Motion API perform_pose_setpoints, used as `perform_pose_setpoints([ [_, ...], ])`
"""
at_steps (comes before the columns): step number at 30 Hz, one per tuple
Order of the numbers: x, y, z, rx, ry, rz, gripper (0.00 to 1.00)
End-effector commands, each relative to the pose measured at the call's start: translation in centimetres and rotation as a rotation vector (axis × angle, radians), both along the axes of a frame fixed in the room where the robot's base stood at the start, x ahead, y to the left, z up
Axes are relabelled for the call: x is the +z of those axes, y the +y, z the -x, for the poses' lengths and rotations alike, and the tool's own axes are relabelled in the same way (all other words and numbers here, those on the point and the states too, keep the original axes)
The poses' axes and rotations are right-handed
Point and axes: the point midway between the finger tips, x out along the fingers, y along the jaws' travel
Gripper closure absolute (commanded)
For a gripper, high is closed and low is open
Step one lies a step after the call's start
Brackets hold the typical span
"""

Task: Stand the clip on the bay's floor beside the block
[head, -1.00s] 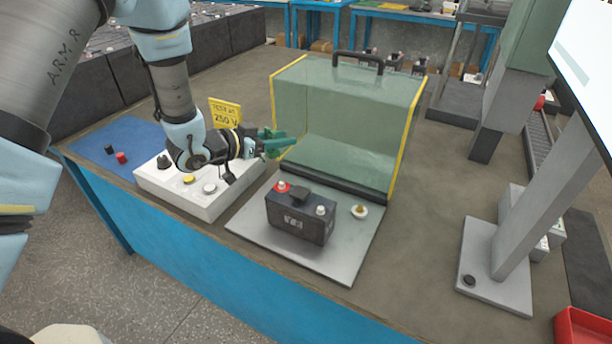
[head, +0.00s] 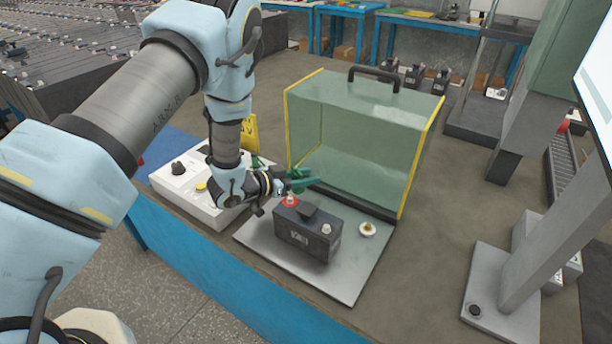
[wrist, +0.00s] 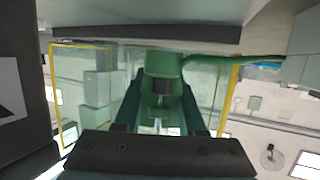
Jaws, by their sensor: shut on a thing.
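My gripper (head: 281,187) is shut on the green clip (head: 301,181), just behind and above the left end of the block. The clip also shows between the jaws in the wrist view (wrist: 163,66), with a green cable running off to the right. The block (head: 308,237) is a black battery with a red-ringed left terminal and a pale right terminal. It stands upright on the bay's grey floor plate (head: 345,283). The clip appears to be above the plate; the exact gap is hard to tell.
A clear green guard with yellow edges (head: 431,150) stands raised behind the block, its dark bar along the plate. A white round button (head: 367,229) sits right of the block. A white control box (head: 178,186) stands left. The plate's front right is bare.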

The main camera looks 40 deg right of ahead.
Motion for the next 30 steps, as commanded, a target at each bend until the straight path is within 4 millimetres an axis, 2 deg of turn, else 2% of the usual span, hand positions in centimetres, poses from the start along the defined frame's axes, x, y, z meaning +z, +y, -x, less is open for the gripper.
perform_pose_setpoints([
  [26,-1.7,0.0,0.0,0.000,0.000,0.001,1.00],
  [27,-1.7,0.0,0.0,0.000,0.000,0.000,0.56],
  [30,-1.7,0.0,0.0,0.000,0.000,0.000,0.45],
])
